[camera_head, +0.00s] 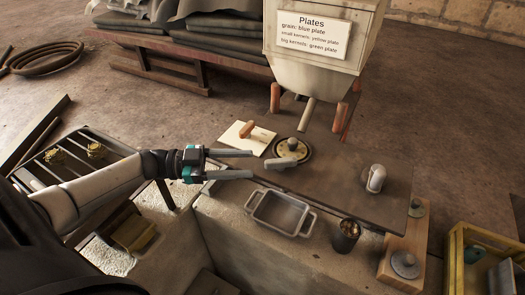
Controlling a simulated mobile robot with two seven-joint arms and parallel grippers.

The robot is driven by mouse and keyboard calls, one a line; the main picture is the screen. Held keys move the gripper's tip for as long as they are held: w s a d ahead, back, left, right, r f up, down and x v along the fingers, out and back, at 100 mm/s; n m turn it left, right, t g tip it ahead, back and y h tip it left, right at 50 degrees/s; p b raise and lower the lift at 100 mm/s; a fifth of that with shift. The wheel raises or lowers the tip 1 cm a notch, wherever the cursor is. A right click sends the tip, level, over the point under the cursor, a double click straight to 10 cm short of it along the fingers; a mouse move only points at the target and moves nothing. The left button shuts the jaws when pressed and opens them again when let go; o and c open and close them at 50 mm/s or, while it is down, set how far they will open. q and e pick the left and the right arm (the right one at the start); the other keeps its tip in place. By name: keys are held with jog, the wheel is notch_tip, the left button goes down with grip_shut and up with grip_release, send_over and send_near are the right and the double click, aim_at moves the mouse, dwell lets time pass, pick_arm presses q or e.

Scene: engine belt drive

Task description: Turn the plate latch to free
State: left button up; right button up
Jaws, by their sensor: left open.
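A round plate (301,156) with a dark rim and a grey knob is set in the dark bench top. A small grey lever (279,164) lies at its near left edge; it looks like the plate latch, though I cannot clearly tell its turned position. My left gripper (252,164) reaches in from the left with its two fingers apart and empty. Its fingertips point right, a short way left of the lever, and appear apart from it. My right gripper is not in view.
A pale board with an orange handle (247,130) lies behind the gripper. A two-handled metal pan (280,213) and a dark cup (345,236) stand in front. A grey pipe elbow (375,179) stands right. The hopper with a sign (313,35) rises behind.

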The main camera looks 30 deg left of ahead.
pick_arm(q)
jog(key=d+r+m+g, duration=0.4)
jog(key=d+m, duration=0.1)
jog(key=m, duration=0.3)
notch_tip(320, 180, up, 10)
jog(key=m+g+y, duration=0.3)
jog(key=m+y, duration=0.9)
jog(key=m, duration=1.3)
send_over(285, 159)
jog(key=s+a, duration=0.4)
jog(key=a, duration=0.1)
jog(key=x, duration=1.5)
jog(key=shift+w+d+f, duration=0.1)
jog(key=shift+d, duration=0.35)
jog(key=shift+h, duration=0.3)
grip_shut()
